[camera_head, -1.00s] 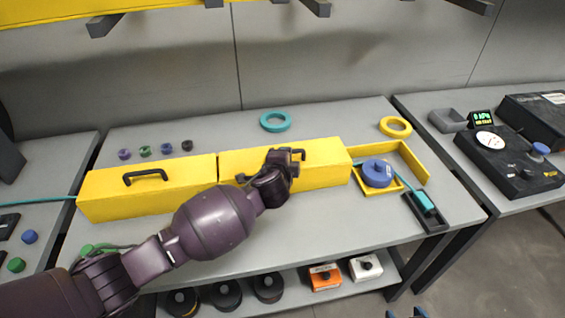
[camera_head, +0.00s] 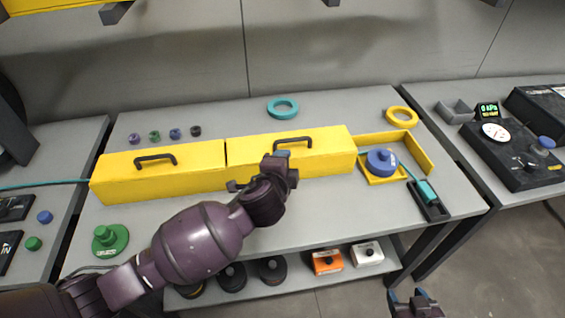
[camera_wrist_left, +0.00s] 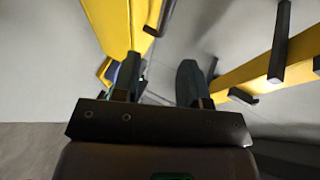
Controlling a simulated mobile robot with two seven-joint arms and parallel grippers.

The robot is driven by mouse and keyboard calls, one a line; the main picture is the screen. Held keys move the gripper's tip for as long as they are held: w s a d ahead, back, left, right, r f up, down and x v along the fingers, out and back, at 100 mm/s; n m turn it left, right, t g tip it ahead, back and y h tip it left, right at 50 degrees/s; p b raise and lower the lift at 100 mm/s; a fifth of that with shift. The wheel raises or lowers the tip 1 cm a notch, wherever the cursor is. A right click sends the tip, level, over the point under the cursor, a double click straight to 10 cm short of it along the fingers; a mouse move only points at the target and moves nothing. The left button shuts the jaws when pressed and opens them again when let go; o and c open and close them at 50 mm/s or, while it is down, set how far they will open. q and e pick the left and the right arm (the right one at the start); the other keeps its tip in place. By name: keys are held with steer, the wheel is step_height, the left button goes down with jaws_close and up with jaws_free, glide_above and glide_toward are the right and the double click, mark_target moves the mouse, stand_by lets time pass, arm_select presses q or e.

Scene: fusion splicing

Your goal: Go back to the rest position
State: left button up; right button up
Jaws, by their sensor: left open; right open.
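My left arm reaches in from the lower left in the head view. Its gripper (camera_head: 277,162) is open and empty in front of the right yellow cover (camera_head: 325,150), just below that cover's black handle (camera_head: 293,141). In the left wrist view the left gripper (camera_wrist_left: 160,75) shows two dark fingers spread apart with nothing between them. My right gripper (camera_head: 407,296) is open and empty at the bottom edge of the head view, in front of the table and over the floor; only its tips and upper part show.
The left yellow cover (camera_head: 160,175) adjoins the right one. A blue spool (camera_head: 382,161) sits at the right, with a teal piece (camera_head: 427,191) in a black tray beside it. Orange and white boxes are on the lower shelf.

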stand_by(0.3)
arm_select(q)
steer(key=s+a+f+n+g+y, duration=0.25)
steer(key=s+a+n+g, duration=0.25)
steer(key=s+a+n, duration=0.7)
steer(key=s+a+f+n+g+y, duration=0.2)
steer(key=s+a+f+n+g, duration=0.3)
steer(key=s+a, duration=1.25)
steer(key=w+d+f+t, duration=0.1)
steer(key=w+f+t, duration=0.1)
steer(key=f+t, duration=0.2)
steer(key=w+d+f+t+h, duration=0.1)
steer(key=w+f+t, duration=0.1)
steer(key=f, duration=0.3)
steer(key=shift+w+d+n+t, duration=0.25)
steer(key=shift+d+n+t, duration=0.15)
steer(key=shift+t, duration=0.5)
